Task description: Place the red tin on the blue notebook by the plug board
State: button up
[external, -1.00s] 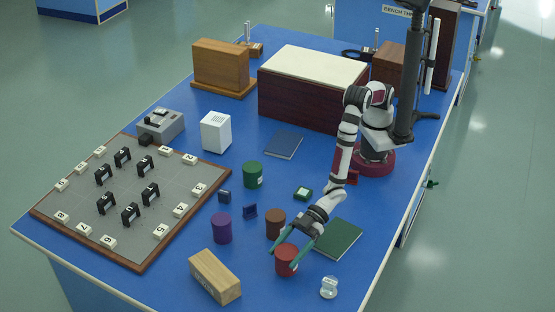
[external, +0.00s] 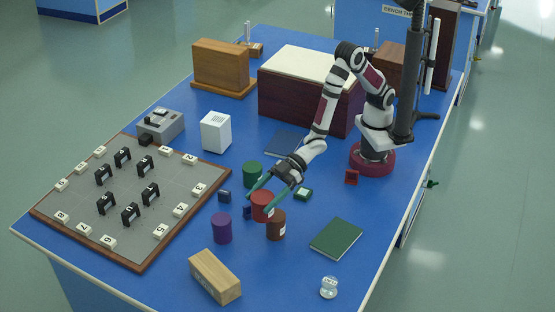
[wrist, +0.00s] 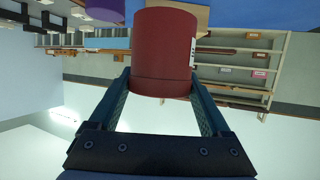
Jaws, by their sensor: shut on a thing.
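My gripper (external: 268,198) is shut on the red tin (external: 261,205), which looks held upright above the bench. The tin also fills the upper middle of the wrist view (wrist: 163,55), between the two green fingers. The blue notebook (external: 278,146) lies on the bench behind my forearm, in front of the long dark box, and is partly hidden by the arm. The plug board (external: 75,185) is the framed grey panel with black plugs and white number tiles at the left.
A green tin (external: 251,174), a brown tin (external: 277,226) and a purple tin (external: 221,229) stand close around the held tin. A green notebook (external: 336,238) lies at the right. A white box (external: 215,132) and a wooden block (external: 214,276) stand on the bench.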

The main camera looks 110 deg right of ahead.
jog(key=w+d+m+t+h, duration=0.1)
jog(key=d+m+h, duration=0.65)
jog(key=d, duration=0.95)
jog(key=m+g+h, duration=1.2)
jog(key=m, duration=0.2)
send_over(284, 143)
notch_tip(284, 143, down, 9)
jog(key=shift+f, duration=0.1)
jog(key=shift+f, duration=0.15)
